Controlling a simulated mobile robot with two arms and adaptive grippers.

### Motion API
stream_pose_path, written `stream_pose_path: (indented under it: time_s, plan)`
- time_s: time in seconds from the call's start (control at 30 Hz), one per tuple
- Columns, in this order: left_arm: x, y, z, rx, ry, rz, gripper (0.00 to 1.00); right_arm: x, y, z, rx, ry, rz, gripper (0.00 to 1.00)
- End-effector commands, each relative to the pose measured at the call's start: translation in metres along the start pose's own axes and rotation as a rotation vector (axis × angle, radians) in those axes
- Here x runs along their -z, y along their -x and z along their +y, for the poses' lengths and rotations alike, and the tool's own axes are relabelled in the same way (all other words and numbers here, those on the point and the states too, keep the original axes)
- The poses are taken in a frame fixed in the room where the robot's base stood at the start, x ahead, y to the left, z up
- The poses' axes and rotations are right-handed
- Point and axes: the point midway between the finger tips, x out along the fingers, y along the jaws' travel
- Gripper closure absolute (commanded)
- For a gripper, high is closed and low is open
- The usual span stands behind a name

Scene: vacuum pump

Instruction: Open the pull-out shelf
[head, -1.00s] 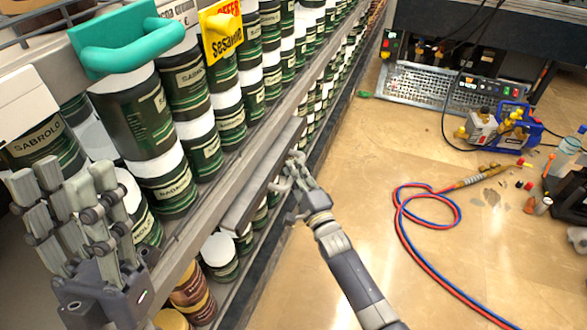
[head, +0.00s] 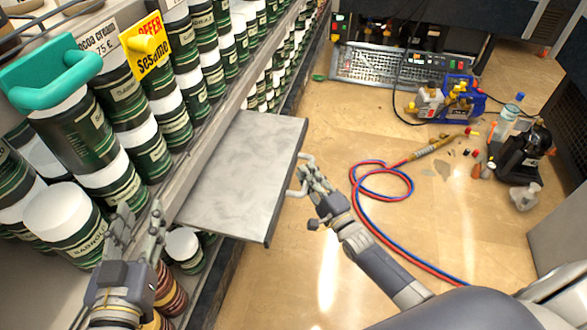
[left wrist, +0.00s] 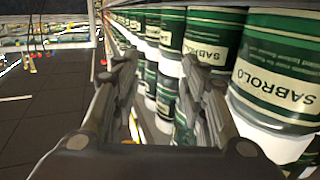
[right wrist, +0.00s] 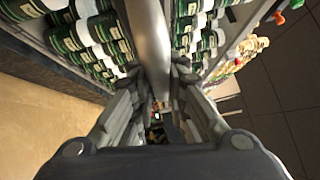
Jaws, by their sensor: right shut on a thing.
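The pull-out shelf (head: 235,175) is a flat grey board that sticks out from the shelving over the aisle floor. Its pale handle (head: 291,192) is on the outer edge. My right gripper (head: 308,176) is at this handle and shut on it. In the right wrist view, a light grey bar (right wrist: 148,45) runs between the fingers of that gripper (right wrist: 160,85). My left gripper (head: 138,225) is open and empty in front of the lower jars. In the left wrist view, its fingers (left wrist: 160,75) stand apart with jars beyond.
Green jars with white lids (head: 75,130) fill the shelving on the left. A teal handle-shaped object (head: 50,72) and a yellow offer sign (head: 147,48) are at the upper left. A red and blue hose (head: 385,205) and a blue pump (head: 462,98) are on the floor.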

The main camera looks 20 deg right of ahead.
Motion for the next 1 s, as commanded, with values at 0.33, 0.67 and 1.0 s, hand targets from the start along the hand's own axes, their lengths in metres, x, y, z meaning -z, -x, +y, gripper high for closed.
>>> stream_pose_path:
  time_s: [0.33,0.67,1.0]
  plan:
    - [-0.042,0.011,-0.006,0.013,-0.003,-0.219,0.60,0.034,0.034,-0.009,-0.004,0.002,0.001,1.00]
    - [-0.053,0.015,-0.007,0.016,-0.003,-0.275,0.60,0.043,0.042,-0.011,-0.001,0.000,0.001,1.00]
    - [-0.053,0.015,-0.007,0.017,-0.003,-0.274,0.60,0.042,0.042,-0.011,-0.002,0.000,0.001,0.68]
